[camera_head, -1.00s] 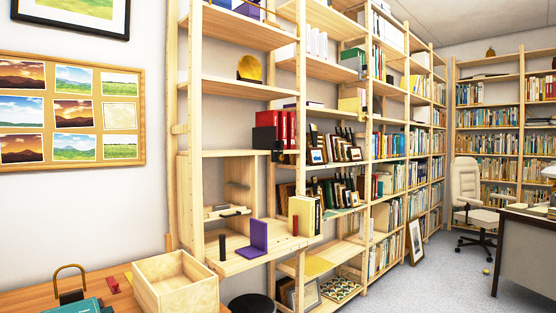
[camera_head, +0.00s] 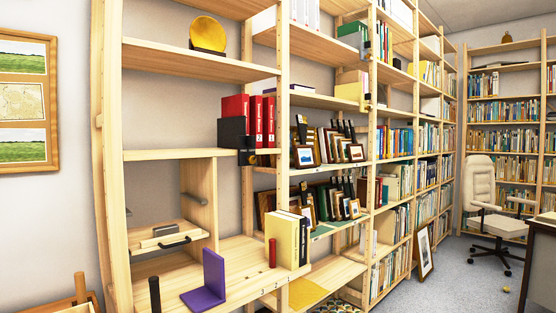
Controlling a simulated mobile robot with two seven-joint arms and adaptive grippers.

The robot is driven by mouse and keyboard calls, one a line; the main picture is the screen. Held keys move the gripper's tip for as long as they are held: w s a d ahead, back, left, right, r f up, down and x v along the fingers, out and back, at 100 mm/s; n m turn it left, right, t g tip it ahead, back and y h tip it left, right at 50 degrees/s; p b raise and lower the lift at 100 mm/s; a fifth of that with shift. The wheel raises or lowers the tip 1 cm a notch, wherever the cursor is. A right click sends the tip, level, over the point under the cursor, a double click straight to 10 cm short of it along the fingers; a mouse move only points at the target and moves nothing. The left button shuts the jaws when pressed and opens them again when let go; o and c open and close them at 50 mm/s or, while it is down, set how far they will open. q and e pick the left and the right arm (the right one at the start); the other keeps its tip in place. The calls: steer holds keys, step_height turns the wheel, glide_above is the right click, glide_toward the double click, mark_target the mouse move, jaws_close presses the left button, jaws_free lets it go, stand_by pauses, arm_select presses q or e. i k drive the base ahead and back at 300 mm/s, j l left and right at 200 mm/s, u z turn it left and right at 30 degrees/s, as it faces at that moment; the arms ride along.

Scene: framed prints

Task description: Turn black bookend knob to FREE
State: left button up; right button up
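A black bookend (camera_head: 231,133) stands upright on the middle shelf, against the left side of several red binders (camera_head: 255,118). A small dark fitting (camera_head: 247,156) shows at the shelf's front edge just below it; it may be the knob, but its setting and any lettering are too small to read. Neither of my grippers is in view.
A purple bookend (camera_head: 208,281) stands on the lower shelf board (camera_head: 240,258), with a black cylinder (camera_head: 154,293), a red cylinder (camera_head: 272,252) and yellow-and-black books (camera_head: 287,240). A small drawer with a dark handle (camera_head: 174,243) is behind. The shelf's upright post (camera_head: 282,120) stands right of the binders.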

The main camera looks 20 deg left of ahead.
mark_target(251, 159)
steer(key=i+z, duration=0.25)
steer(key=i, duration=0.3)
steer(key=i+z, duration=0.2)
steer(key=i, duration=0.4)
steer(key=i+j+z, duration=0.25)
steer(key=i, duration=0.3)
steer(key=i+j+z, duration=0.2)
steer(key=i, duration=0.35)
steer(key=i+l, duration=0.3)
steer(key=i, duration=0.2)
steer(key=i+l, duration=0.3)
steer(key=i, duration=0.15)
steer(key=i+l, duration=0.3)
steer(key=i, duration=0.2)
